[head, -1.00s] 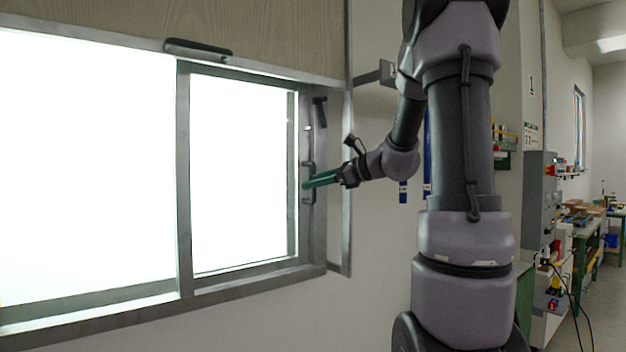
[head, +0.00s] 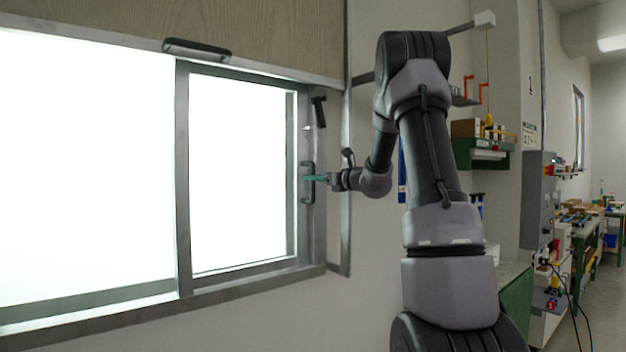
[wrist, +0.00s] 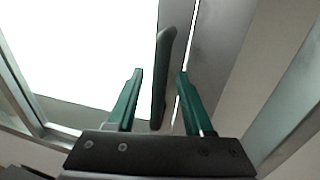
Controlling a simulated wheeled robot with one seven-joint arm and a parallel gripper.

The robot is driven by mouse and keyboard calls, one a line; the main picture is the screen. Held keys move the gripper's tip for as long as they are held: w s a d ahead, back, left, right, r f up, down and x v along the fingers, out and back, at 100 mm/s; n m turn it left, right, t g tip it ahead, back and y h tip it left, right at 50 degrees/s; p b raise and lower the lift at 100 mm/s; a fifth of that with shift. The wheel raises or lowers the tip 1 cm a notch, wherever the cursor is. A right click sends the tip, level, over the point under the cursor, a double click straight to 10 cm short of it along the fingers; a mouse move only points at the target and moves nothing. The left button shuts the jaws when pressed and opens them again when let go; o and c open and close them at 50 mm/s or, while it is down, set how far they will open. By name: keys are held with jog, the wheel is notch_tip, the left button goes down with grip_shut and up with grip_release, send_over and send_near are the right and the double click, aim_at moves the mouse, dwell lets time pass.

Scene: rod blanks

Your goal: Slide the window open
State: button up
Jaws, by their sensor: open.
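The window (head: 182,180) has a grey metal frame with two bright panes. Its right sash (head: 295,180) carries a dark upright bar handle (head: 307,182) near the right jamb. A dark latch-like lever (head: 319,112) sits higher on the frame. My gripper (head: 312,178) is at the handle, its green fingers pointing left. In the wrist view my gripper (wrist: 160,85) is open, and the handle (wrist: 163,75) stands between the two fingers, with a visible gap on each side. Contact is not visible.
A wooden blind or panel (head: 270,35) with a dark pull handle (head: 197,49) covers the top of the window. A green wall shelf (head: 484,153), a grey control box (head: 539,200) and benches are at the right, behind my arm.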

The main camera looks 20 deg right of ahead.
jog(key=shift+w+a, duration=0.25)
jog(key=shift+w, duration=0.15)
jog(key=shift+c, duration=0.4)
grip_shut()
dwell(0.9)
